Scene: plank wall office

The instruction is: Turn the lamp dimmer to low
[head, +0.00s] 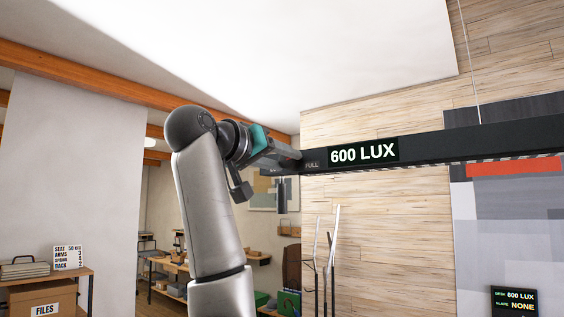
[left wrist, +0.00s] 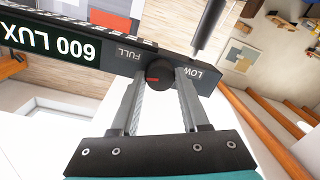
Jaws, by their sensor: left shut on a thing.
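The lamp is a long dark bar (head: 480,143) hung from a wire, with its near end at the middle of the head view. A lit readout (head: 363,152) on it says 600 LUX. The dimmer knob (left wrist: 160,73) is round and black with a red mark, between the words FULL (left wrist: 123,52) and LOW (left wrist: 196,73) in the left wrist view. The red mark lies on the knob's FULL side. My left gripper (head: 290,157) is at the bar's end, its fingers shut on either side of the knob. The knob is hidden in the head view. My right gripper is not in view.
A dark cylinder (left wrist: 208,25) hangs close to the knob, beside the LOW end. A coat stand (head: 330,260) and shelves stand farther back. A white ceiling panel (head: 270,50) is above.

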